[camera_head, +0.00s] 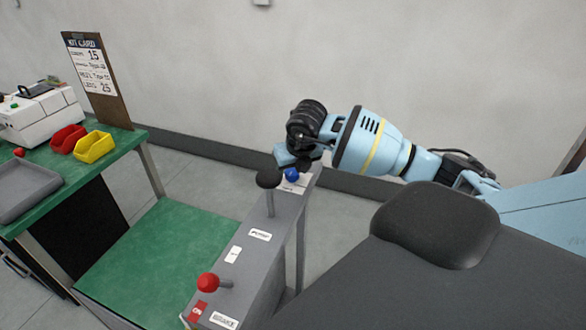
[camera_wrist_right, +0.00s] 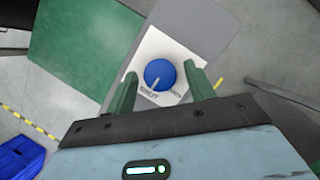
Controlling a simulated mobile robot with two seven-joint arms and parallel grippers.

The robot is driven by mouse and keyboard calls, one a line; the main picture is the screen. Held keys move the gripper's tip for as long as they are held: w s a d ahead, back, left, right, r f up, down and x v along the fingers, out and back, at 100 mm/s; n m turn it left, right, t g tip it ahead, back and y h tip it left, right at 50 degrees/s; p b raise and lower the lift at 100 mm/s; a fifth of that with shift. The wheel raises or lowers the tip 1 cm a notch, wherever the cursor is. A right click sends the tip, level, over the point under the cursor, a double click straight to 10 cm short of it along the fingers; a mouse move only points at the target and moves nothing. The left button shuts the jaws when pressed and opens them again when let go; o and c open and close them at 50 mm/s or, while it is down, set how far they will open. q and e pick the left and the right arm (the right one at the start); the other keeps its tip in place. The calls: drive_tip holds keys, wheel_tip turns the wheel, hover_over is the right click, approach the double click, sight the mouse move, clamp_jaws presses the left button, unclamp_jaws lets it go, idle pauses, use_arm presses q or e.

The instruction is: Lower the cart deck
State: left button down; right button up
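The cart's green deck (camera_head: 160,250) lies low beside the grey control column (camera_head: 255,225); part of a green surface also shows in the right wrist view (camera_wrist_right: 85,45). On the column are a blue knob (camera_head: 291,174), a black-knobbed lever (camera_head: 268,180) and a red-knobbed lever (camera_head: 208,282). My right gripper (camera_head: 286,158) is at the column's far end, by the blue knob. In the right wrist view its green fingers (camera_wrist_right: 163,88) are apart, with the blue knob (camera_wrist_right: 160,74) showing between them on a white label. I cannot tell if they touch it. My left gripper is not in view.
A green-topped bench (camera_head: 110,155) at the left holds a grey tray (camera_head: 28,188), red bin (camera_head: 67,138), yellow bin (camera_head: 93,147), white machine (camera_head: 42,115) and kit card (camera_head: 92,70). A wall stands behind. A blue bin (camera_wrist_right: 20,158) shows in the wrist view.

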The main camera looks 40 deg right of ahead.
drive_tip(key=shift+r, duration=0.15)
drive_tip(key=v, duration=0.7)
drive_tip(key=shift+s+r, duration=0.15)
drive_tip(key=shift+r, duration=0.05)
idle(0.6)
